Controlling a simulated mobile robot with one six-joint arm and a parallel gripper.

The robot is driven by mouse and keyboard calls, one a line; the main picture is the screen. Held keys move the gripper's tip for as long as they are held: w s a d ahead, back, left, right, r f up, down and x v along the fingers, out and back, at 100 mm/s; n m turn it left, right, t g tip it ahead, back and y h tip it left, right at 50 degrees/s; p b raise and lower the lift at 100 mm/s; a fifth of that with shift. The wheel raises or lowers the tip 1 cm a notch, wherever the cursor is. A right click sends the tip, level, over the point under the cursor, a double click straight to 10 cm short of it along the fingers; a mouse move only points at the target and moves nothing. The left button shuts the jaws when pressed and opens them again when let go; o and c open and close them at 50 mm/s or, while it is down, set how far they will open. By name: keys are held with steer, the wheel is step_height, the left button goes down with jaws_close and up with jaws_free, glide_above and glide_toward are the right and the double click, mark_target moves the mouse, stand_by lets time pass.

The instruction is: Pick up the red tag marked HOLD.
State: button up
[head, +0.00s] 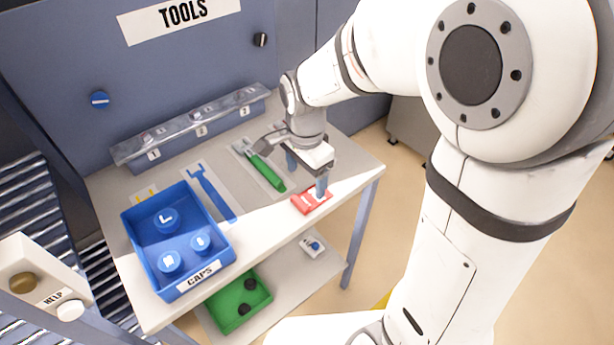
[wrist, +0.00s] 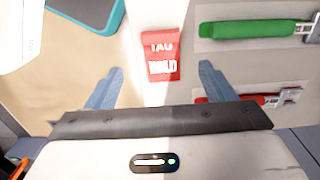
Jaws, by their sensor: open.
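The red tag (head: 312,201) lies flat near the front right edge of the table. My gripper (head: 305,176) is just above and beside the tag in the head view. In the wrist view my gripper (wrist: 161,78) has its two blue fingers wide apart with nothing between them. Part of the tag is hidden by a finger in the head view.
A green-handled tool (head: 265,172) and a blue wrench (head: 212,193) lie on the table (head: 262,226) left of the tag. A blue CAPS bin (head: 226,240) stands at the left. A green tray (head: 262,290) sits on the lower shelf.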

mark_target(302, 201)
steer(key=f, duration=0.4)
steer(key=a+f, duration=0.1)
steer(key=f, duration=0.1)
steer(key=shift+s+f+p, duration=0.3)
steer(key=shift+p, duration=0.05)
steer(key=shift+f, duration=0.35)
steer(key=c, duration=1)
